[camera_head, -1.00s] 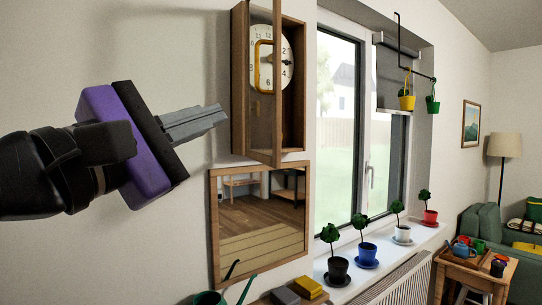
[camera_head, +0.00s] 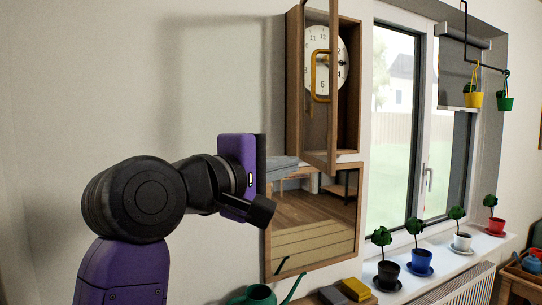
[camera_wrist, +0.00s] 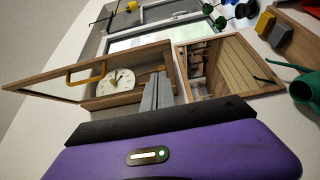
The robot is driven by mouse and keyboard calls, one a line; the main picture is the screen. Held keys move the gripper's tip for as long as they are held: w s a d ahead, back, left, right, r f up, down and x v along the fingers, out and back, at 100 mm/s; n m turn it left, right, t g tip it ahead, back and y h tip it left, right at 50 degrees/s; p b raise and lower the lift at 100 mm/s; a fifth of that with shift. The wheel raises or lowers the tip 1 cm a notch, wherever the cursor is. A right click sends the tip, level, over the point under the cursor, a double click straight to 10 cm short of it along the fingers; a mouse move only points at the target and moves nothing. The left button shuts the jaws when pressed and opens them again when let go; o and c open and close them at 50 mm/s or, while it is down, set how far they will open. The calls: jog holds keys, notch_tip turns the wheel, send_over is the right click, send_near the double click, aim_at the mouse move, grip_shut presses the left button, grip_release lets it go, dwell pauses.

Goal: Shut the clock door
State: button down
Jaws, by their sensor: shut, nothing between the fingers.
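The wall clock is a wooden case (camera_head: 347,100) with a white dial (camera_head: 342,62). Its framed glass door (camera_head: 332,120) stands open, swung out from the case. A yellow handle (camera_head: 313,85) is on the door. In the wrist view the door (camera_wrist: 45,84) juts out left of the case, with the handle (camera_wrist: 85,73) in front of the dial (camera_wrist: 118,82). My gripper (camera_head: 298,163) is shut and empty, near the door's lower end and in front of the mirror's top. Its grey fingers also show in the wrist view (camera_wrist: 158,90), apart from the handle.
A wood-framed mirror (camera_head: 313,225) hangs right below the clock. The window (camera_head: 393,130) is to the right, with several potted plants on its sill (camera_head: 400,283). A green watering can (camera_head: 257,296) and blocks (camera_head: 355,290) stand below. The wall left of the clock is bare.

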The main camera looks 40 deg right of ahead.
aim_at(328, 160)
jog(key=shift+s+d+p, duration=0.3)
jog(key=shift+d+p, duration=0.25)
jog(key=shift+d, duration=0.5)
jog(key=shift+s+d+p, duration=0.25)
jog(key=shift+d+p, duration=0.25)
jog(key=shift+d, duration=0.55)
jog(key=shift+s+d+p, duration=0.3)
jog(key=shift+d+p, duration=0.25)
jog(key=shift+d, duration=0.5)
